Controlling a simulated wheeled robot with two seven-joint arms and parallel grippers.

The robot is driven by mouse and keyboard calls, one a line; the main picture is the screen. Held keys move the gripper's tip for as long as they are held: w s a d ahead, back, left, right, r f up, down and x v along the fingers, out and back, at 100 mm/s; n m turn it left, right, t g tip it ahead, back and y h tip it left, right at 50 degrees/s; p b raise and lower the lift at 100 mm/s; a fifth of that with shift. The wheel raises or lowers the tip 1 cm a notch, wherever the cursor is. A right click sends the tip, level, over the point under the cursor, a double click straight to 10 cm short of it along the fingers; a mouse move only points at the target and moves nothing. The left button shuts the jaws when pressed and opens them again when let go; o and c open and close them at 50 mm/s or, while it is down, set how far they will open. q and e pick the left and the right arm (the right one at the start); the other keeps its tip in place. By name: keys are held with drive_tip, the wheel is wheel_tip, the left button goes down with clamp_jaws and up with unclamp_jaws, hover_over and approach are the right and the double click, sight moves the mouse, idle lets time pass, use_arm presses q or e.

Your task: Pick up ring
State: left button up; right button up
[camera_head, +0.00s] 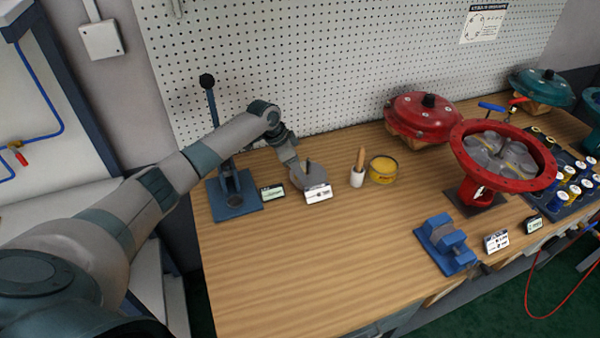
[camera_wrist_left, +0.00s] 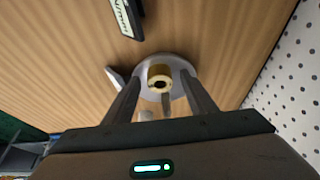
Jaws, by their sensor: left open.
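A brass-coloured ring (camera_wrist_left: 160,76) shows in the left wrist view over a round grey dish (camera_wrist_left: 181,65). Whether it touches the dish or sits on a post cannot be told. My left gripper (camera_head: 296,172) is at the left side of the dish in the head view. Its fingers are apart, with the ring beyond and between them in the wrist view. My right gripper is not in view.
A red valve body (camera_head: 485,185) is farther right.

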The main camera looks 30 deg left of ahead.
use_arm(q)
clamp_jaws()
drive_tip(key=shift+r, duration=0.1)
idle(0.3)
drive_tip(key=shift+r, duration=0.6)
wheel_tip(320, 180, up, 9)
drive_tip(key=b, duration=0.3)
drive_tip(key=shift+f, duration=0.15)
